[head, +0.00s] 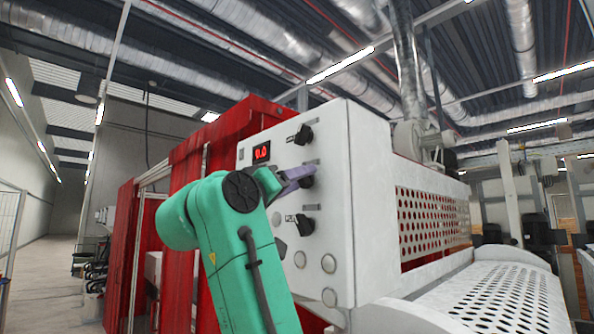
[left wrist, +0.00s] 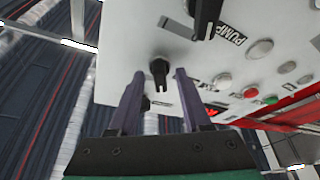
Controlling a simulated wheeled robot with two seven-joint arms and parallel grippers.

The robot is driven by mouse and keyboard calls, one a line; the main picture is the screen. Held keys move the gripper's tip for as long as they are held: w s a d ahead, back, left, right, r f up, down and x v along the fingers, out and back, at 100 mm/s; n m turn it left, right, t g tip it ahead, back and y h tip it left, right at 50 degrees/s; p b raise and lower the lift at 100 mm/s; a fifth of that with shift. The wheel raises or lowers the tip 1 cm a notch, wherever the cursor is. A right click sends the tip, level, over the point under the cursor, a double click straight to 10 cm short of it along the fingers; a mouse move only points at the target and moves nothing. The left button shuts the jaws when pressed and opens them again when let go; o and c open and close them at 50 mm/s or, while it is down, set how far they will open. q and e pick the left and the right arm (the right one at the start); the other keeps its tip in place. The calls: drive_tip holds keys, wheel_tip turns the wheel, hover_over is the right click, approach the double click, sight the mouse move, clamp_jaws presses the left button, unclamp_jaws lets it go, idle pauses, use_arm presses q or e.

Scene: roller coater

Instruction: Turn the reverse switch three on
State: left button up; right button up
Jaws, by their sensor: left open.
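The white control panel (head: 330,200) carries a column of black rotary knobs: an upper knob (head: 303,134), a middle knob (head: 306,178) and a lower knob (head: 305,224). My left gripper (head: 301,174) is at the middle knob and partly covers it. In the left wrist view, my left gripper (left wrist: 159,73) is open, with a black knob (left wrist: 160,72) between its fingertips. I see no clear contact with either finger. A second knob (left wrist: 205,12) stands beside a PUMP label. I cannot read which knob is reverse switch three.
Round buttons, including a red button (left wrist: 251,93) and a green button (left wrist: 270,100), lie beside the knobs. A perforated guard (head: 430,222) stands at right.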

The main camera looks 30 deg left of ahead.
use_arm(q)
clamp_jaws()
drive_tip(key=shift+f, duration=0.1)
drive_tip(key=shift+a+f+m+h+b, duration=0.1)
drive_tip(key=shift+m+h+b, duration=0.4)
drive_tip(key=shift+m+b, duration=0.35)
drive_tip(key=shift+a+f+m+h+b, duration=0.1)
drive_tip(key=shift+m+h+b, duration=0.4)
drive_tip(key=shift+m, duration=0.55)
drive_tip(key=m+h+b, duration=0.1)
drive_tip(key=m+h, duration=0.1)
drive_tip(key=m, duration=0.2)
drive_tip(key=shift+w+a+r+m+g+h, duration=0.1)
drive_tip(key=shift+m+g+h, duration=0.55)
drive_tip(key=shift+m, duration=0.95)
drive_tip(key=shift+r+m+g+h, duration=0.1)
drive_tip(key=shift+m+g+h, duration=0.25)
drive_tip(key=shift+m+h, duration=0.9)
drive_tip(key=shift+w+a+r+m+g+h, duration=0.1)
drive_tip(key=shift+m+g+h, duration=0.35)
drive_tip(key=shift+m, duration=1.5)
drive_tip(key=shift+d+p, duration=0.1)
drive_tip(key=shift+p, duration=0.2)
